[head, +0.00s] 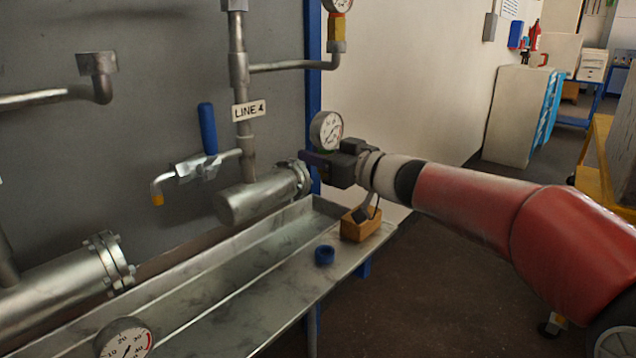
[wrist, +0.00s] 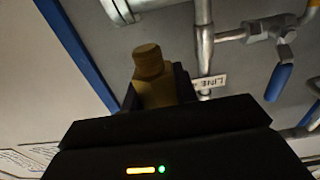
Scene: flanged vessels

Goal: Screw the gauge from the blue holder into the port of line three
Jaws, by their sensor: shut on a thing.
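My gripper (head: 318,160) is shut on a round-dial gauge (head: 326,130), held with its dial above the jaws. In the wrist view, a brass stem (wrist: 154,75) sits between my fingers and its end sticks out past them. The blue holder (head: 324,255) is a small ring on the ledge of the metal trough, and it looks empty. At upper left, a grey pipe ends in an elbow with a socket (head: 97,62) facing up, with nothing in it. No label for line three is readable; the one tag visible in the head view reads LINE 4 (head: 248,110).
A wooden block (head: 360,226) stands on the trough ledge below my gripper. A flanged vessel (head: 262,195) and a blue-handled valve (head: 207,130) are left of it. Another gauge (head: 125,340) is at bottom left. A gauge on a brass fitting (head: 337,28) tops the upper right pipe.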

